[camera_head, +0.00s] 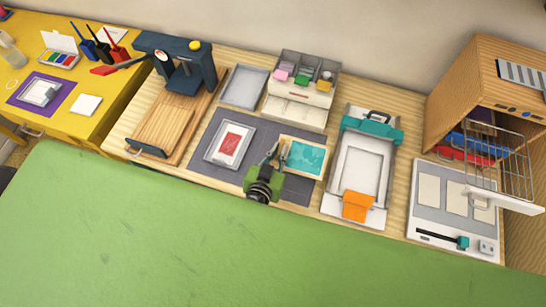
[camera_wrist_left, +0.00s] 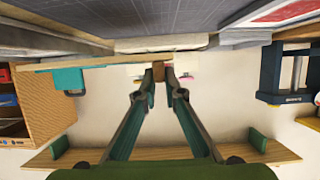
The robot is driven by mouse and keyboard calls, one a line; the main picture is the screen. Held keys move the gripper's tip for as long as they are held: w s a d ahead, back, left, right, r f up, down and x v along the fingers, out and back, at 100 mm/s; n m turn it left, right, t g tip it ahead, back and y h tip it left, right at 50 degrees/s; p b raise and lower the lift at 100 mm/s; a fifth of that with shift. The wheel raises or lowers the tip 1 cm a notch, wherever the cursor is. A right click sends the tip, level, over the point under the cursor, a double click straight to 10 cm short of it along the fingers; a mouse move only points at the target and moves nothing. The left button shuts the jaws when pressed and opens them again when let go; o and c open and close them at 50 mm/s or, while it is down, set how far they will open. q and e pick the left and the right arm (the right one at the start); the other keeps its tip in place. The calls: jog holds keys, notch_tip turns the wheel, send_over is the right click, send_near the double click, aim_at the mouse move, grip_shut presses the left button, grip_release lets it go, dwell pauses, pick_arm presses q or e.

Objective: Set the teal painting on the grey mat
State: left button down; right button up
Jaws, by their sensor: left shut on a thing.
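The teal painting (camera_head: 306,158) has a pale wooden frame and shows face up in the head view, over the right part of the dark grey mat (camera_head: 213,171). My left gripper (camera_head: 278,153) is shut on the painting's left edge. In the left wrist view the fingertips (camera_wrist_left: 159,72) meet on a small piece of wooden edge. The grey mat's surface also shows there (camera_wrist_left: 150,18). I cannot tell whether the painting touches the mat or is held just above it. My right gripper is not in view.
A white-framed red picture (camera_head: 231,144) lies on the mat, left of the gripper. A drawer organiser (camera_head: 300,98) and a grey tray (camera_head: 244,87) stand behind. A white device with teal and orange clamps (camera_head: 361,165) is close on the right. A dark press (camera_head: 178,62) stands left.

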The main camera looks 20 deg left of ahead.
pick_arm(q)
jog(key=shift+w+a+f, duration=0.15)
jog(key=shift+a+f, duration=0.1)
jog(key=shift+f, duration=0.2)
jog(key=f+b, duration=0.1)
jog(key=a+f+b, duration=0.1)
jog(key=f, duration=0.1)
jog(key=f+b, duration=0.1)
jog(key=b, duration=0.1)
jog(key=shift+w+a+f, duration=0.15)
jog(key=shift+w+f, duration=0.1)
jog(key=shift+f, duration=0.05)
jog(key=shift+r, duration=0.1)
jog(key=c, duration=2.1)
grip_release()
jog(key=shift+c, duration=0.2)
